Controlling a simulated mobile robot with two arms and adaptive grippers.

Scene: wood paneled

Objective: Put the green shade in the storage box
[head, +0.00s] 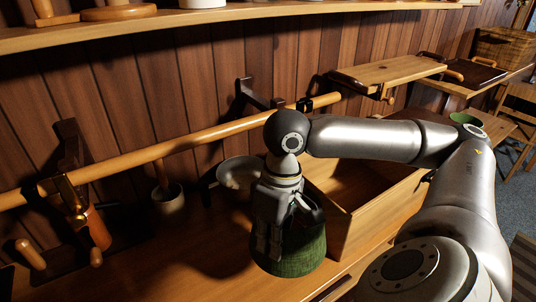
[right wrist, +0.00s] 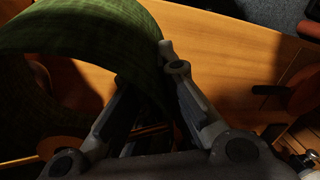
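The green shade (head: 303,248) is a dark green, woven-looking tapered ring, its wider end down. In the head view it hangs from my right gripper (head: 268,228), at the left front of the storage box. In the right wrist view the shade's curved wall (right wrist: 85,28) runs between the two fingers of my right gripper (right wrist: 150,65), which are closed on its edge. The storage box (head: 378,218) is an open-topped wooden box; its inside looks dark and empty where it shows, and my right arm hides part of it. My left gripper is not in view.
A metal bowl or pan (head: 240,172) and a mortar with pestle (head: 168,198) stand left of the box. A wooden rail (head: 190,148) crosses the paneled wall behind. An orange-brown holder (head: 98,228) is at far left. A shelf (head: 130,28) overhangs the counter.

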